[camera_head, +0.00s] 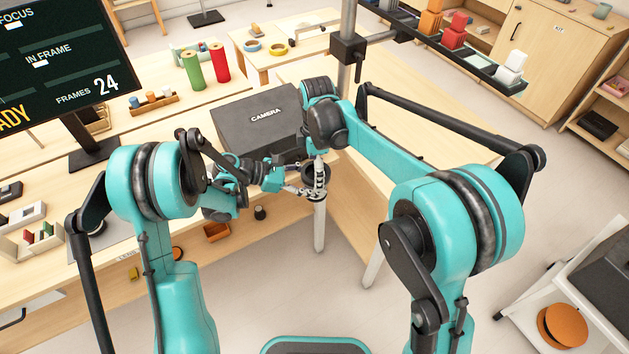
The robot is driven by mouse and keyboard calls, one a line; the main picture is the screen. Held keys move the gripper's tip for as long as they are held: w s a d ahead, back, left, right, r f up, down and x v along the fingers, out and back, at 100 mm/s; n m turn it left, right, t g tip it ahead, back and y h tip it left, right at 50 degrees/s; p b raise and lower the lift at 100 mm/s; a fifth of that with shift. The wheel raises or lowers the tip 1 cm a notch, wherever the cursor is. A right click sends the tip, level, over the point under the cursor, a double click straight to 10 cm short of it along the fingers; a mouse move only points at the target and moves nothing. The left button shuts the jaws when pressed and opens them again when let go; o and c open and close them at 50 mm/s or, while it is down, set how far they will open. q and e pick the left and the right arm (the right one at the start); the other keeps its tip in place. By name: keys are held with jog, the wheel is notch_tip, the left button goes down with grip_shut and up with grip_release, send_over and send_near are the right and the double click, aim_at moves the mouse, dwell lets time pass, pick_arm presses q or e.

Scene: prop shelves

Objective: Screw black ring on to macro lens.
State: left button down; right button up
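A dark, round part (314,174) sits between my two grippers near the table's front corner. It may be the black ring or the macro lens; I cannot tell which, nor whether the two parts touch. My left gripper (299,185) reaches it from the left, with its light fingertips beside it. My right gripper (319,190) points down at the same spot from above, overlapping the dark part. At this size I cannot tell whether either gripper is open or shut. A small black cylinder (260,212) stands apart near the table's front edge.
A large dark box marked CAMERA (258,122) stands just behind the grippers. A vertical metal post (347,30) rises behind my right arm. An orange-brown tray (216,232) lies near the front edge. The tabletop (425,130) to the right is mostly clear.

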jog(key=shift+f, duration=0.15)
jog(key=c, duration=1.2)
jog(key=shift+m, duration=1.7)
jog(key=o, duration=1.3)
